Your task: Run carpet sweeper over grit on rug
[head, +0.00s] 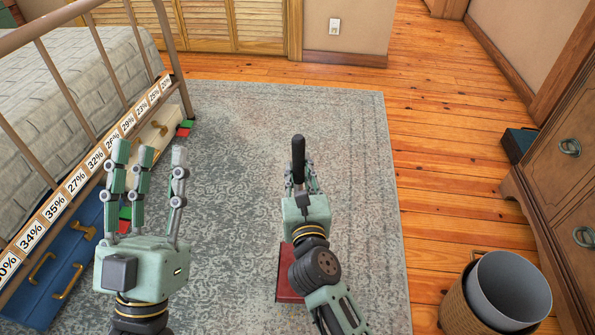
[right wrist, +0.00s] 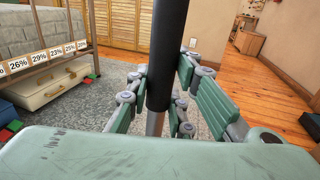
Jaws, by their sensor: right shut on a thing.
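My right gripper (head: 300,182) is shut on the black handle of the carpet sweeper (head: 298,152). The handle stands close to upright. In the right wrist view, the black grip (right wrist: 166,60) and a metal pole below it pass between my fingers (right wrist: 160,100). A red sweeper body (head: 286,277) shows on the rug beneath my right arm, mostly hidden by it. The grey patterned rug (head: 235,150) spreads under both grippers. My left gripper (head: 150,158) is open and empty, fingers pointing away, left of the sweeper.
A basket with a grey bin (head: 508,290) and a wooden dresser (head: 565,175) stand right. The rug's far middle is clear.

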